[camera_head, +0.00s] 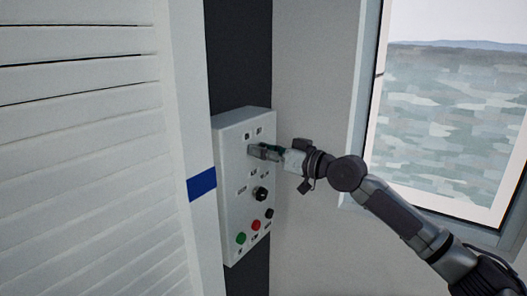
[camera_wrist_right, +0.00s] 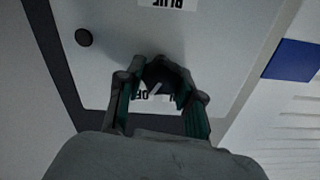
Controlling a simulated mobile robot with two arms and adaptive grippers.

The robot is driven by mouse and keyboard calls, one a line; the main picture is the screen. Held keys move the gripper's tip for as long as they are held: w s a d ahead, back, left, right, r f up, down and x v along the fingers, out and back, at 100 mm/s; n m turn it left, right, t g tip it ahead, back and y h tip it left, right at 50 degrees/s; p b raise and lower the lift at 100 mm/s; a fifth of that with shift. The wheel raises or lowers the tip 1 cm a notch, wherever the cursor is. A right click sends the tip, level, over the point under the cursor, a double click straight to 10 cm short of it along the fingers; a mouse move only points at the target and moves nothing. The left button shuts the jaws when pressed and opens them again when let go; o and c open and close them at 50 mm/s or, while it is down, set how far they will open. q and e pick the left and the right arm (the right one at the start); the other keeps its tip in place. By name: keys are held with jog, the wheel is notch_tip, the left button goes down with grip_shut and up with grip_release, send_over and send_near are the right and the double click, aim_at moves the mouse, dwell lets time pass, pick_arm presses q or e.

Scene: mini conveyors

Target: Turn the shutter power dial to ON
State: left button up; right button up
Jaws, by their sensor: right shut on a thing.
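A white control box (camera_head: 229,205) is fixed to a dark wall strip in the head view, and its panel fills much of the right wrist view (camera_wrist_right: 222,70). My right gripper (camera_head: 258,151) reaches its upper part from the right. In the right wrist view, the gripper (camera_wrist_right: 162,78) has both fingertips closed around a dark round dial (camera_wrist_right: 160,84) with a pale pointer line. The fingers partly cover a label next to the dial, so its setting is hard to read. In the head view the gripper hides this dial. My left gripper is out of view.
Below on the box are a second black dial (camera_head: 260,193), a green button (camera_head: 240,238), a red button (camera_head: 255,225) and a black button (camera_head: 269,213). A slatted shutter (camera_head: 80,130) stands left, a window (camera_head: 440,120) right.

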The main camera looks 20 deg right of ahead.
jog(key=n+b, duration=0.2)
jog(key=b, duration=0.1)
jog(key=n+b, duration=0.2)
jog(key=shift+f, duration=0.25)
jog(key=n+b, duration=0.2)
jog(key=n, duration=0.1)
jog(key=shift+s+a+r+n, duration=0.1)
jog(key=shift+n, duration=0.3)
jog(key=shift+n+b, duration=1)
jog(key=shift+n, duration=1)
jog(key=o, duration=1.2)
jog(key=shift+c, duration=0.2)
jog(key=shift+s, duration=0.1)
jog(key=v, duration=1.2)
